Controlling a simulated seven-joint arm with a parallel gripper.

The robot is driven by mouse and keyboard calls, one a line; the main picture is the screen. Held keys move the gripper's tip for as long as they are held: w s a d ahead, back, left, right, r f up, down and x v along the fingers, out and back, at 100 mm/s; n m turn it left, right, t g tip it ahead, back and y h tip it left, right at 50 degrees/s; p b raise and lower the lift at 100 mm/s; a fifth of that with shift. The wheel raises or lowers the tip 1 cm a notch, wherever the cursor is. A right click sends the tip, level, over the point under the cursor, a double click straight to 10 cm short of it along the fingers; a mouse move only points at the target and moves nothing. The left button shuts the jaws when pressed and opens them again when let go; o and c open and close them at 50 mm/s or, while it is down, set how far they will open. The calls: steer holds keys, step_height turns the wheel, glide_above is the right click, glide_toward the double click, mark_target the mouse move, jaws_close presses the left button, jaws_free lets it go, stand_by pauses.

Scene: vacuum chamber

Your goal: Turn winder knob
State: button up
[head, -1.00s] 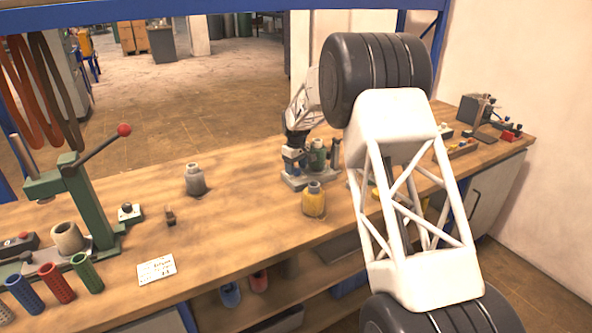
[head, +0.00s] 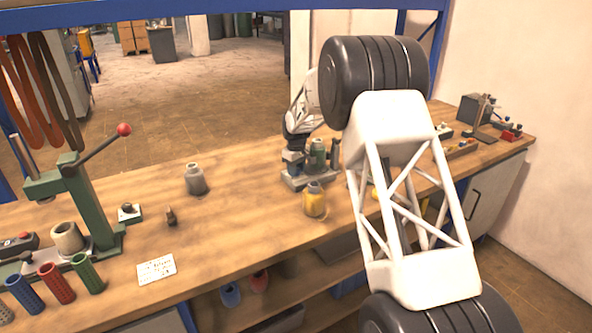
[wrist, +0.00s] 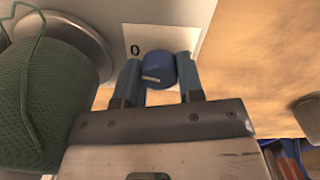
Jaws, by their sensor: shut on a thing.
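The winder (head: 298,182) stands toward the back of the bench, a grey base with a green spool (head: 317,152). Its blue knob (wrist: 157,66) has a pale pointer line and sits in front of a white plate (wrist: 205,14) marked "0". In the wrist view my gripper (wrist: 158,75) is shut on the knob, with one blue-grey finger against each side. The pointer lies nearly sideways in that view. The big green spool (wrist: 40,95) fills the left of the wrist view. In the head view my gripper (head: 292,160) is small at the winder, and the knob cannot be made out there.
A yellow jar (head: 314,202) stands just in front of the winder, and a grey jar (head: 195,180) is to its left. A green lever press (head: 88,195) is at the far left. A white card (head: 156,269) lies near the front edge.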

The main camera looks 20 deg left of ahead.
steer(key=shift+m, duration=3.1)
steer(key=o, duration=0.9)
steer(key=shift+r, duration=3.9)
